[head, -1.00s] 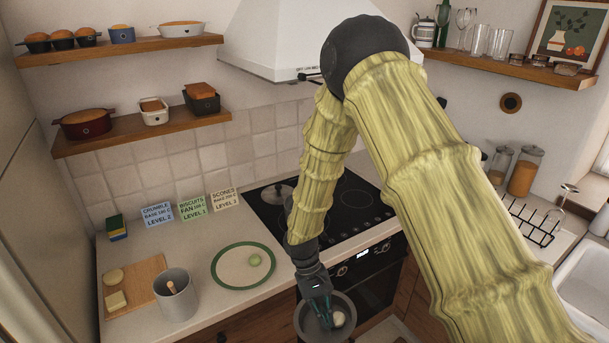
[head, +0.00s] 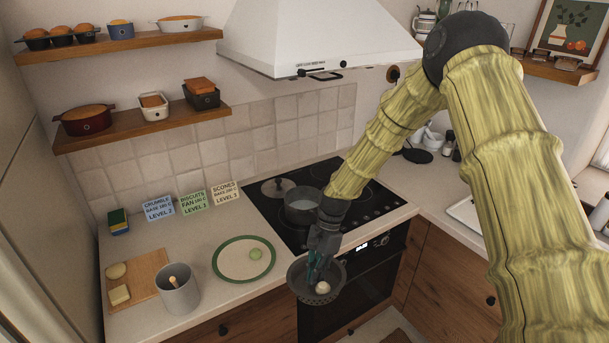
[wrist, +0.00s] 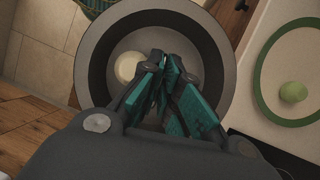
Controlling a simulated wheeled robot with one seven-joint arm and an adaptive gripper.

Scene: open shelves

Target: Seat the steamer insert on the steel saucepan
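The steel saucepan (head: 302,205) stands on the black hob, open at the top, partly behind my arm. The steamer insert (head: 300,290) is a dark grey perforated bowl held in the air in front of the counter edge, lower than and in front of the saucepan. It also shows in the wrist view (wrist: 213,50). A cream-coloured ball (head: 322,287) lies inside it, at the left in the wrist view (wrist: 128,66). My gripper (head: 316,274) is shut on the insert at its near wall; the exact contact is hidden by the fingers (wrist: 166,85).
A lid (head: 278,187) lies on the hob left of the saucepan. A green-rimmed plate (head: 228,270) with a green ball (head: 256,254), a grey crock (head: 178,296) and a cutting board (head: 150,263) stand left on the counter. The range hood (head: 320,40) hangs above.

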